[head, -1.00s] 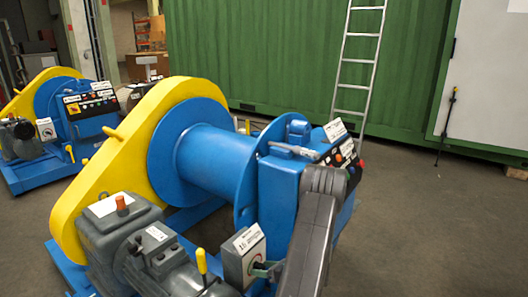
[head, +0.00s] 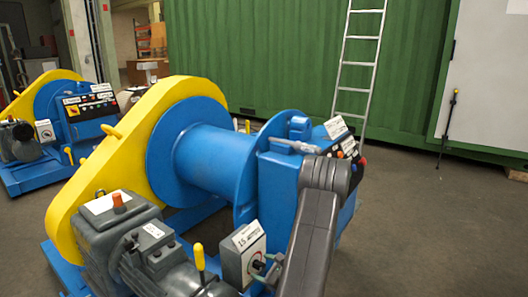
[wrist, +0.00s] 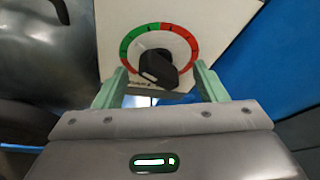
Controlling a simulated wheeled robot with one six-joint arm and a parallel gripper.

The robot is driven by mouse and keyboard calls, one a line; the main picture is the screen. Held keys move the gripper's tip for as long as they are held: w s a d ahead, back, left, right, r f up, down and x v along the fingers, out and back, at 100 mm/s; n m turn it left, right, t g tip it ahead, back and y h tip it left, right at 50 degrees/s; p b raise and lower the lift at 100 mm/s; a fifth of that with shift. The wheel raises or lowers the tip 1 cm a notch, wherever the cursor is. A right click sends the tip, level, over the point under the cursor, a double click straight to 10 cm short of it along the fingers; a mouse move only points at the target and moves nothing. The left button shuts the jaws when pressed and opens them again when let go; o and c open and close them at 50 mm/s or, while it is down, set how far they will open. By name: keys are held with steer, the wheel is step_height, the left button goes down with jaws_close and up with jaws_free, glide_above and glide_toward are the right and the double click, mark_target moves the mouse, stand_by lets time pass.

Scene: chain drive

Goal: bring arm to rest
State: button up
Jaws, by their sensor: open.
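My arm reaches down in front of the blue winch in the head view. My gripper (head: 262,267) is at the right side of a small grey switch box (head: 238,262), mostly hidden by my own arm link. In the wrist view my gripper (wrist: 160,74) is open, with its two pale green fingers apart. A black rotary knob (wrist: 154,68) on a round red and green dial (wrist: 126,48) shows between and just beyond the fingertips. I cannot tell whether a finger touches the knob.
The winch's blue drum (head: 208,155) and yellow chain guard (head: 75,208) stand close by, with a grey motor (head: 110,236) at front left. A second winch (head: 45,165) is at far left. A ladder (head: 356,75) leans on the green container (head: 265,50).

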steer(key=n+b, duration=0.1)
steer(key=n+t+b, duration=0.1)
steer(key=n+t+h+b, duration=0.1)
steer(key=shift+s+f+b, duration=0.1)
steer(key=shift+f+b, duration=0.15)
steer(key=shift+b, duration=0.1)
steer(key=shift+r+n+t+b, duration=0.1)
steer(key=shift+n+t+b, duration=0.3)
steer(key=shift+n, duration=0.4)
steer(key=shift+a+r, duration=0.1)
steer(key=shift+r, duration=0.05)
